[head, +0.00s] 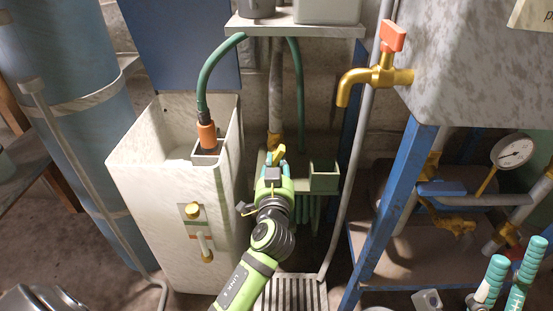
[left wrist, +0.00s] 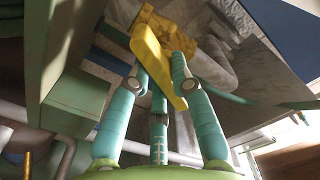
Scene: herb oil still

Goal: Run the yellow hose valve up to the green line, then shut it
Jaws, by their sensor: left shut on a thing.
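My left gripper (head: 273,163) is shut on the lever. In the left wrist view the lever (left wrist: 152,62) runs slantwise between the teal fingertips of my left gripper (left wrist: 163,82). The pale tank (head: 150,200) has a sight gauge (head: 202,238) with brass ends and green and red marks on its front. The level in it is too small to tell. A green hose (head: 206,75) enters the tank top through an orange fitting (head: 207,134). My right gripper (head: 518,254) is at the lower right, fingers apart and empty.
A brass tap with an orange handle (head: 393,36) projects from a grey tank (head: 460,60) on a blue frame (head: 397,200). A green box (head: 324,178) stands right of the valve. A dial gauge (head: 512,151) and pipes lie at the right. A floor grate (head: 290,292) lies below.

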